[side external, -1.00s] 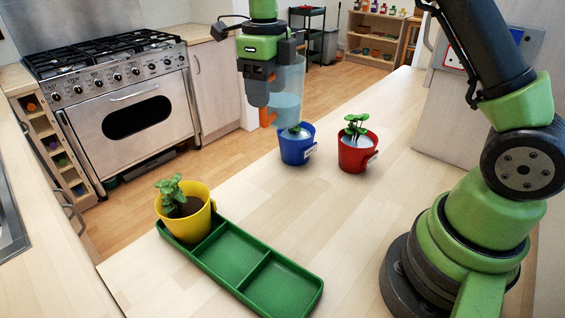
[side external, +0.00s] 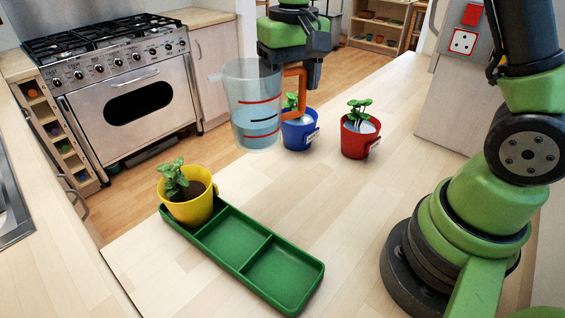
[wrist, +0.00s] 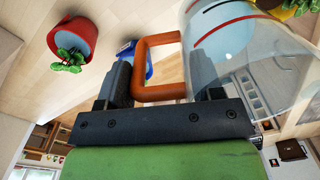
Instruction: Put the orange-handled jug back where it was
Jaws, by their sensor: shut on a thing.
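The clear jug (side external: 252,92) has an orange handle (side external: 294,112), red and black level lines, and bluish liquid in its lower part. It hangs upright in the air, left of the blue pot. My gripper (side external: 300,72) is shut on the handle. In the wrist view, the orange handle (wrist: 160,40) sits between the dark fingers of my gripper (wrist: 160,75), and the jug's clear wall (wrist: 245,50) is to the right. The exact finger contact is partly hidden in the side view.
A blue pot (side external: 298,138) and a red pot (side external: 358,142), both with plants, stand on the wooden counter (side external: 370,220). A yellow pot (side external: 188,208) with a plant stands in the far-left end of a green tray (side external: 277,273); two tray compartments are empty. The counter's middle is clear.

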